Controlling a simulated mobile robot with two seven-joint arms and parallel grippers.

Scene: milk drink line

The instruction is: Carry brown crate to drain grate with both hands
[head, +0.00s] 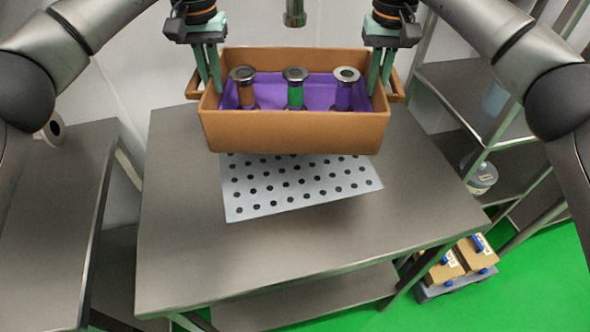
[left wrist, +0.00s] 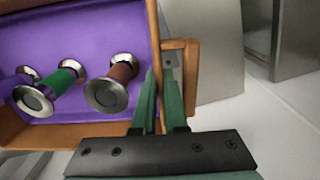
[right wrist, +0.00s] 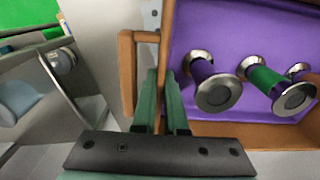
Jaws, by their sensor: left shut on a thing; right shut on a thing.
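The brown crate (head: 295,133) is held level, above the drain grate (head: 300,190). The grate is a light plate with rows of dark holes, lying on the steel table; the crate hides its far part. My left gripper (head: 212,85) is shut on the crate's left side, with the wall and handle (left wrist: 190,75) in the left wrist view. My right gripper (head: 378,85) is shut on the right side, with the handle (right wrist: 127,75) in the right wrist view. The crate has a purple lining (head: 268,88) and holds a brown spool (head: 245,92), a green spool (head: 295,94) and a purple spool (head: 343,94).
The steel table (head: 180,230) is bare around the grate. Another table (head: 50,210) stands at the left, with a roll-like item (head: 54,129) on it. A shelf rack (head: 470,80) stands at the right. Boxes (head: 455,262) sit low on the green floor.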

